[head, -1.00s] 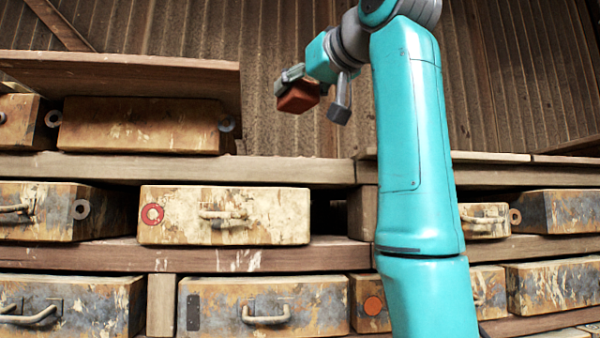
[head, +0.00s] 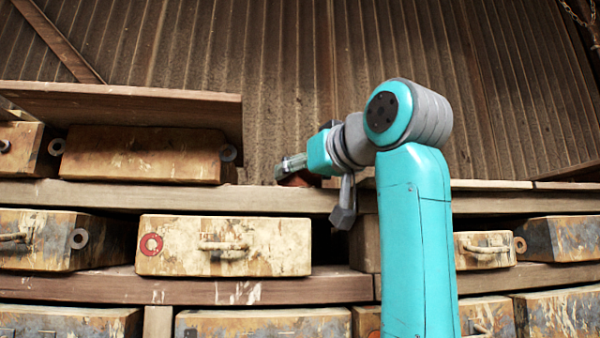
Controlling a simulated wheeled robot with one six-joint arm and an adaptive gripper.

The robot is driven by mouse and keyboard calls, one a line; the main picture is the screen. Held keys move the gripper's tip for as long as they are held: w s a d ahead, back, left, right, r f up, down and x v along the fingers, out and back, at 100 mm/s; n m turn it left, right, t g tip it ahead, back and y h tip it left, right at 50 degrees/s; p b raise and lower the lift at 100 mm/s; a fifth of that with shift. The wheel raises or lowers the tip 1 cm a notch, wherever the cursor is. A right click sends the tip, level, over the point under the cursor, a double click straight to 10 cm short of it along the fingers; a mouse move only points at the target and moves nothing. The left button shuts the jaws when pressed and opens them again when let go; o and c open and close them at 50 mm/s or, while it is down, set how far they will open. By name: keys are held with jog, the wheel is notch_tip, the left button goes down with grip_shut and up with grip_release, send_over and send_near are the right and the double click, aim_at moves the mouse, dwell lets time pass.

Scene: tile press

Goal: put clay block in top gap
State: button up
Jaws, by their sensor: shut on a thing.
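My gripper (head: 290,166) is shut on the reddish-brown clay block (head: 298,180). The block is mostly hidden behind my gripper and wrist, and only a small part of it shows. It is low, close to the top shelf board (head: 285,198), just right of the open gap beside the top-left box (head: 143,155). I cannot tell whether the block touches the board.
An upright wooden board (head: 120,105) stands behind the top-left boxes. A pale drawer (head: 224,245) with a red ring juts out below the shelf. A dark opening lies right of that drawer. Corrugated wall (head: 290,70) rises behind.

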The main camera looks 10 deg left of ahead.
jog(key=shift+f, duration=0.1)
jog(key=o, duration=1.3)
jog(key=shift+o, duration=0.2)
jog(key=shift+s+d, duration=0.2)
jog(key=v, duration=1.1)
jog(key=shift+s, duration=0.2)
jog(key=shift+d, duration=0.15)
